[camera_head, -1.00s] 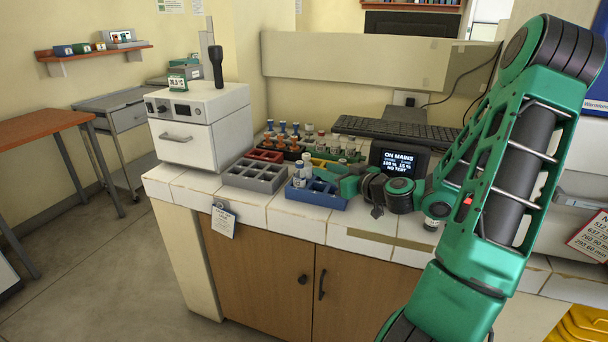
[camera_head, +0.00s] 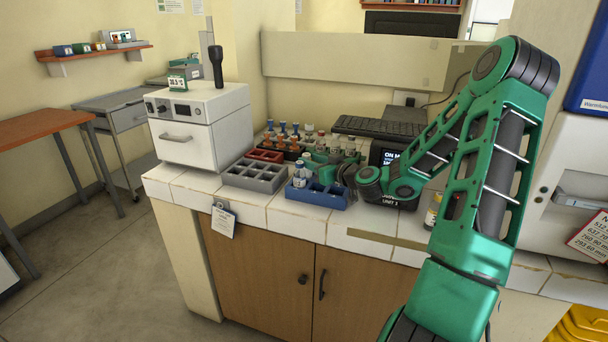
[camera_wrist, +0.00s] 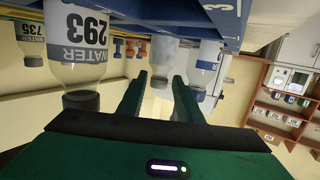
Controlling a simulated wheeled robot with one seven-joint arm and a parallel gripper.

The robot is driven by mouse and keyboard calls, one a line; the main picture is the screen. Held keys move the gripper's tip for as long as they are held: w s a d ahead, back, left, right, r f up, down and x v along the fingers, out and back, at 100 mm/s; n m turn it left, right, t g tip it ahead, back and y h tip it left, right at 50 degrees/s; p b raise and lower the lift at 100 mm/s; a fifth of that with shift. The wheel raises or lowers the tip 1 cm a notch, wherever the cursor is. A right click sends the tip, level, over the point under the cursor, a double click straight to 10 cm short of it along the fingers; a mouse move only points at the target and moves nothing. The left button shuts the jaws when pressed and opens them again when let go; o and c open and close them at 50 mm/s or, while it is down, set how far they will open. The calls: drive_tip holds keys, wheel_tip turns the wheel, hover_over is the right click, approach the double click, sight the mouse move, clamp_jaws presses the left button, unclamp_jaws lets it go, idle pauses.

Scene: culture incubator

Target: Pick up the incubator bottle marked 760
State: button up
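The wrist picture is upside down. A bottle marked 293 (camera_wrist: 82,45) is close on the left there, and one marked 735 (camera_wrist: 30,38) is farther left. Two bottles with unreadable labels, a pale one (camera_wrist: 163,52) and a blue-banded one (camera_wrist: 207,62), show beyond the fingers. In the head view my gripper is low behind the blue rack (camera_head: 318,199), partly hidden by my arm. Small bottles (camera_head: 300,176) stand at the rack's left end.
A grey rack (camera_head: 255,176) lies left of the blue one, with red (camera_head: 266,155) and other racks of bottles behind. A white incubator (camera_head: 200,125) stands at the left. A single bottle (camera_head: 433,212) stands right.

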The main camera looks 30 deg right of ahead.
drive_tip(key=shift+w, duration=0.25)
clamp_jaws()
drive_tip(key=shift+r, duration=0.1)
